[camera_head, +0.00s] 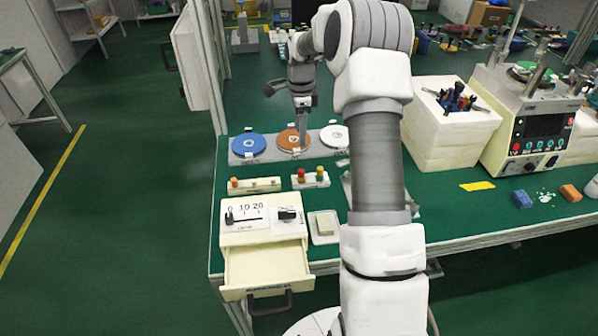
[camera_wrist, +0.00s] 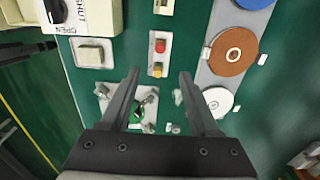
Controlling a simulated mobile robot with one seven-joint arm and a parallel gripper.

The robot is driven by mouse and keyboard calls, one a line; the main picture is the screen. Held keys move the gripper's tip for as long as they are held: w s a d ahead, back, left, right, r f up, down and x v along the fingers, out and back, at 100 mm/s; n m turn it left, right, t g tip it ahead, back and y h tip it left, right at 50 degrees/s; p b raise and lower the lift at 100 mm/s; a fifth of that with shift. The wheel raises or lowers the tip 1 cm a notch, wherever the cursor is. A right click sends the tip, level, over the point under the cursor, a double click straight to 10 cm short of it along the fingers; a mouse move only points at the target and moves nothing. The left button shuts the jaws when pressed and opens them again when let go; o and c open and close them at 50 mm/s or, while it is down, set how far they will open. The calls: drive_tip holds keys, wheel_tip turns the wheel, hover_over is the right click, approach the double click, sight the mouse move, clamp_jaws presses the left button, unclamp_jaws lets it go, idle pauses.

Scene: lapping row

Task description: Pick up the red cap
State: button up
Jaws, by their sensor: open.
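The red cap (camera_head: 301,174) sits on the left part of a small white block (camera_head: 311,184) on the green bench, beside a yellow piece (camera_head: 320,170). In the wrist view the red cap (camera_wrist: 160,46) lies beyond my fingertips, roughly in line with the gap between them, with the yellow piece (camera_wrist: 157,70) nearer the tips. My gripper (camera_wrist: 159,75) is open and empty, pointing down over the bench. In the head view my gripper (camera_head: 301,146) is near the orange-brown disc, behind the block; its fingers are small there.
Blue (camera_head: 248,146), orange-brown (camera_head: 286,139) and white (camera_head: 334,138) discs stand in a row on a grey plate behind. A second block with small caps (camera_head: 255,185) is to the left. A cream control box with an open drawer (camera_head: 266,262) stands in front.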

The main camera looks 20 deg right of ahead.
sight(301, 170)
wheel_tip(301, 170, down, 14)
drive_tip(key=shift+d+f, duration=0.1)
drive_tip(key=shift+f, duration=0.1)
idle(0.4)
clamp_jaws()
